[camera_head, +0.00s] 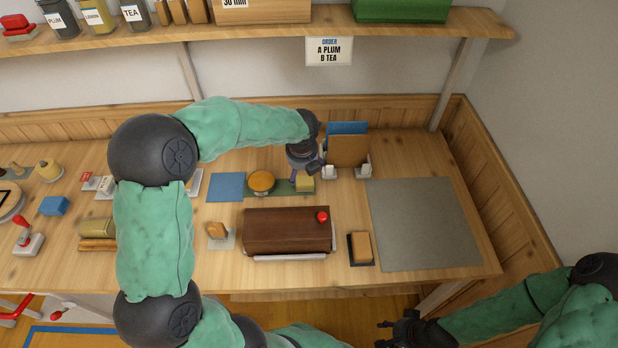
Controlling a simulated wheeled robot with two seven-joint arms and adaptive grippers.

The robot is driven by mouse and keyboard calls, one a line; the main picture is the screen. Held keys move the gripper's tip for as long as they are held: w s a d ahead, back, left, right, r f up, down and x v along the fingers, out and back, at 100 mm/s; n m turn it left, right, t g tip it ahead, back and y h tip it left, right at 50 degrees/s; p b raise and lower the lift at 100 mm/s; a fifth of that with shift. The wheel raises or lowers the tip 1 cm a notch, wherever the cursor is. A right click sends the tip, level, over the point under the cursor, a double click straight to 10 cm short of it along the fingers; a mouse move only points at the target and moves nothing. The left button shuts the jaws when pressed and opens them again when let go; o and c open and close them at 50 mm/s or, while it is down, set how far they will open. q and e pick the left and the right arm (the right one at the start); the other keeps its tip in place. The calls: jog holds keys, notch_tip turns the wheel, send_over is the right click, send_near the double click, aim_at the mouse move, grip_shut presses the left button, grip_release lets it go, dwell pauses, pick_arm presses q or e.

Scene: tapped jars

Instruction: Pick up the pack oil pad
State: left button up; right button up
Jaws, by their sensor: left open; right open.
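No label marks the pack oil pad, so I cannot tell for sure which item it is. A small yellow block (304,185) and a round orange-topped item (262,181) sit on a dark green strip (282,188). A tan block (361,247) lies on a small black tray right of a brown box. My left gripper (308,168) is open above the back of the bench, just behind the yellow block; its fingertips are partly hidden. My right gripper (386,334) is open and empty, low in front of the bench.
The brown box (284,231) has a red knob. A blue square (226,187) lies left of the strip. Upright blue and brown panels (348,150) stand beside my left gripper. A grey mat (425,225) at right is clear. A shelf (300,32) hangs above.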

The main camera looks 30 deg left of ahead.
pick_arm(q)
jog(key=b, duration=0.2)
send_over(305, 181)
jog(key=s, duration=0.2)
jog(key=x, duration=0.4)
jog(key=shift+s+d+f, duration=0.25)
jog(key=shift+d+f, duration=0.05)
jog(key=shift+f, duration=0.25)
jog(key=b+x, duration=0.2)
jog(key=x, duration=0.3)
jog(key=shift+w+d+b, duration=0.15)
jog(key=shift+d+b, duration=0.2)
jog(key=shift+b, duration=0.05)
jog(key=shift+r, duration=0.1)
jog(key=c, duration=1.2)
